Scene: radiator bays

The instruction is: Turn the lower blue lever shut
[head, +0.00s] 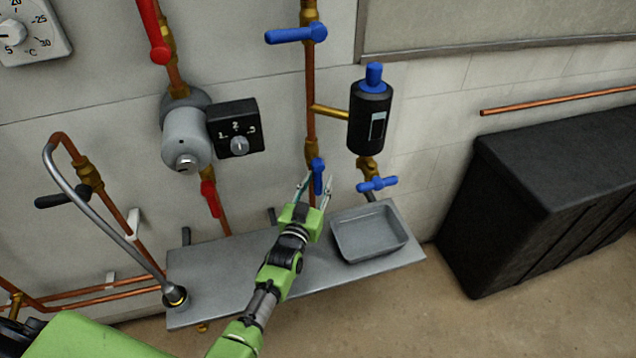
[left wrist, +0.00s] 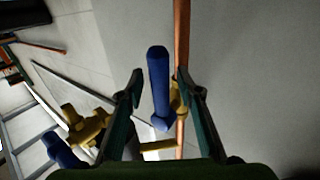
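The lower blue lever (head: 318,176) sits on a brass valve on the vertical copper pipe (head: 311,85). It points roughly along the pipe. My left gripper (head: 316,184) is open, with its fingertips on either side of this lever. In the left wrist view the blue lever (left wrist: 159,85) stands between the two fingers of the gripper (left wrist: 160,90), with a visible gap on the left; on the right the finger overlaps the brass valve and pipe. I cannot tell whether either finger touches. The upper blue lever (head: 296,35) lies across the same pipe. My right gripper is not in view.
A black cylinder with a blue cap (head: 370,118) hangs to the right, above a blue tap handle (head: 378,184). A grey tray (head: 345,250) sits on the metal shelf (head: 215,262). Red levers (head: 210,198) and a black dial box (head: 235,128) are left. A black chest (head: 545,175) stands right.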

